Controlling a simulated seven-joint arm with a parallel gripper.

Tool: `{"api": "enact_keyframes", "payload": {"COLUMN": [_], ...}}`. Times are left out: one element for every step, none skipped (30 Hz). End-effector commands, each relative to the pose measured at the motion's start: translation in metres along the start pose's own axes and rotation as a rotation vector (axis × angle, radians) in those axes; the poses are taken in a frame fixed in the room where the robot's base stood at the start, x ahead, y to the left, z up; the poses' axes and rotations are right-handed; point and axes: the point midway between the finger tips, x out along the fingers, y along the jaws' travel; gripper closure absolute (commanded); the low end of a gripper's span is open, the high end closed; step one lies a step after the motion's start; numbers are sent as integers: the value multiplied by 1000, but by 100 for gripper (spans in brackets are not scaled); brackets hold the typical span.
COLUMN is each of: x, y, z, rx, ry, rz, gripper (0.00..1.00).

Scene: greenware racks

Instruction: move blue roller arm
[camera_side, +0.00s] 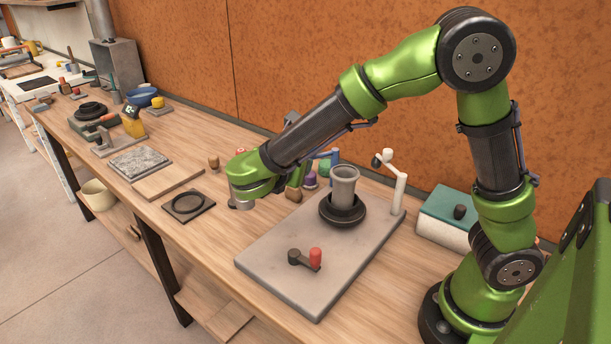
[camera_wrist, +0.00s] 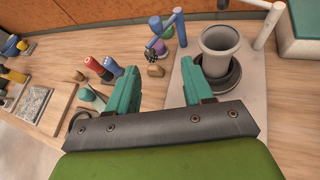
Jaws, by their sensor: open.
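The blue roller arm (camera_wrist: 180,28) shows in the wrist view at the top middle, an upright blue post with a bar reaching left to a roller end. In the side view, a small part of it (camera_side: 335,155) shows behind my forearm, the rest hidden. My gripper (camera_wrist: 160,88) is open, its two teal fingers apart with nothing between them. In the side view my gripper (camera_side: 243,198) hangs above the table, left of the grey board (camera_side: 270,267). The roller arm lies beyond the fingertips in the wrist view, apart from them.
A grey cylinder (camera_side: 344,184) stands on a dark round wheel (camera_side: 338,215) on the board. A white post arm (camera_side: 399,192) rises behind it. A red-and-black lever (camera_side: 315,258) sits at the board's front. A teal-topped box (camera_side: 445,232) stands right. Wooden and purple pieces crowd the blue arm.

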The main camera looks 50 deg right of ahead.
Motion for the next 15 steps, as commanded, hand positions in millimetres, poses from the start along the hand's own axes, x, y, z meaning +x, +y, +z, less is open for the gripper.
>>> {"api": "enact_keyframes", "payload": {"x": [-1,-2,-2,-1,0,2,4,6,11,15,20,27,34,40,49], "y": [5,6,6,5,5,4,4,4,4,4,4,3,3,4,4], "z": [11,14,16,17,17,17,17,17,18,18,18,19,19,19,20], "rx": [-41,-66,-94,-109,-120,-129,-132,-134,-134,-134,-134,-133,-133,-133,-133], "ry": [-35,-50,-62,-65,-65,-64,-64,-64,-64,-64,-63,-63,-62,-63,-63], "rz": [13,17,16,13,9,8,6,6,6,4,3,3,3,2,3], "gripper": [49,49,49,49,49,49,49,49,49,49,49,49,49,49,49]}}
